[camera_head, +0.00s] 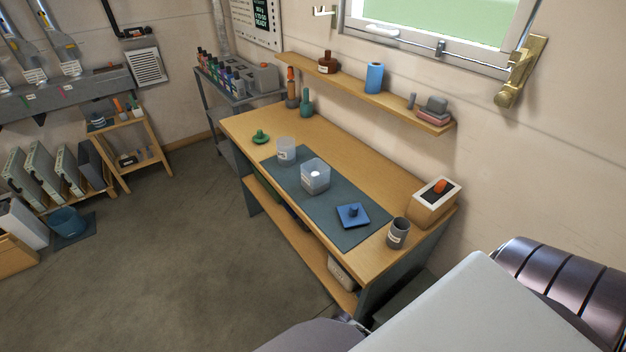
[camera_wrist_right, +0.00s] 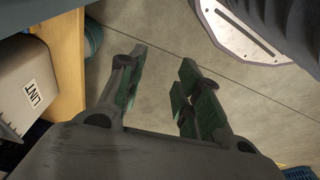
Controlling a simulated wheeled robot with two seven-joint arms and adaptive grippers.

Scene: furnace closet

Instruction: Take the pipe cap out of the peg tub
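A clear square tub (camera_head: 316,184) stands open on the dark mat on the workbench, with a white rounded thing (camera_head: 315,174) inside. It may be the pipe cap; the view is too small to be sure. A clear round tub (camera_head: 286,156) stands behind it to the left. I cannot read which one is the peg tub. A blue square lid (camera_head: 349,219) with a knob lies on the mat, and a green round lid (camera_head: 261,138) lies on the bare wood. My right gripper (camera_wrist_right: 163,60) is open and empty over the floor. My left gripper is not in view.
The workbench (camera_head: 339,150) stands against the wall below a shelf. A grey labelled cup (camera_head: 398,235) and a wooden box (camera_head: 432,209) stand at its near right end. In the wrist view, a labelled bin (camera_wrist_right: 30,90) and wooden upright (camera_wrist_right: 69,60) are at left.

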